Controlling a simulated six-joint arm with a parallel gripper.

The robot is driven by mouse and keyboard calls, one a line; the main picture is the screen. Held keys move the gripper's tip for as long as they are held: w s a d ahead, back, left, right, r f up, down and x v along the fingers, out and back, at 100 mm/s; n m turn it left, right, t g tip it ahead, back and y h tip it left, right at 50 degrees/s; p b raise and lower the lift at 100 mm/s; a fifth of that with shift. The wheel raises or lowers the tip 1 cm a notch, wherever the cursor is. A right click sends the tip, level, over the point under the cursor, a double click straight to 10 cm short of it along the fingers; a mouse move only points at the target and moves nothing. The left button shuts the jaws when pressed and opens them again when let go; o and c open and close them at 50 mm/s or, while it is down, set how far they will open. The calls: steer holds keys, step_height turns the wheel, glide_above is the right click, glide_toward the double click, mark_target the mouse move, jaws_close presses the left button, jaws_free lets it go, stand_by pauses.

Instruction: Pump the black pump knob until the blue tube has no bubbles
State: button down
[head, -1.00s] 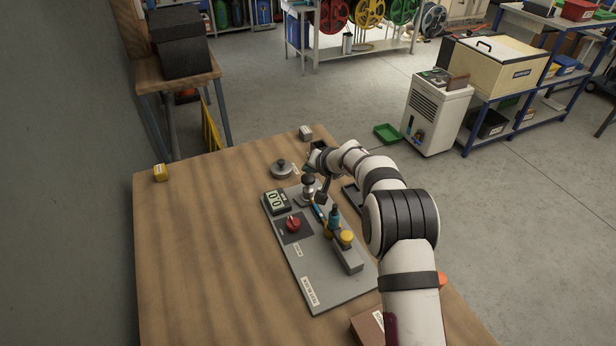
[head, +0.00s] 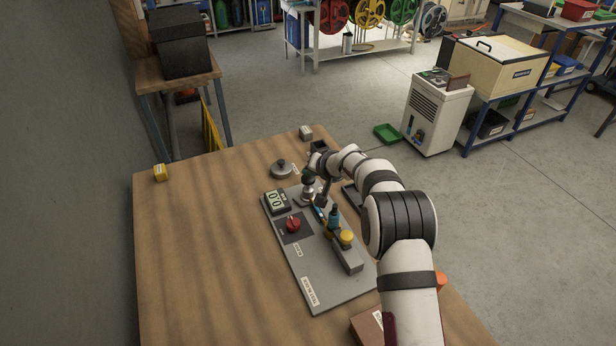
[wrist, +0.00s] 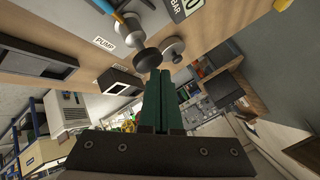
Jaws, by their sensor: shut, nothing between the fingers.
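The black pump knob (wrist: 147,60) sits at the end of the pump body (wrist: 130,32), beside the label PUMP. My gripper (wrist: 159,73) is shut and empty, with its green fingertips right at the knob. I cannot tell whether they touch it. In the head view the pump (head: 309,188) stands at the far end of the grey board (head: 325,285), partly crowded by my wrist. The blue tube (head: 319,213) shows as a short piece on the board, and also at the top of the wrist view (wrist: 117,15). It is too small to tell whether it has bubbles.
The board carries a display (head: 277,201) reading 0.0, a red knob (head: 293,224) and a yellow knob (head: 346,237). A round grey metal piece (head: 282,169) lies beyond the board. The table's left side is clear apart from a yellow block (head: 160,172).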

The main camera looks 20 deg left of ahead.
mark_target(309, 180)
steer(key=shift+f, duration=1.25)
stand_by(0.9)
steer(key=shift+r, duration=1.75)
steer(key=shift+r, duration=2.5)
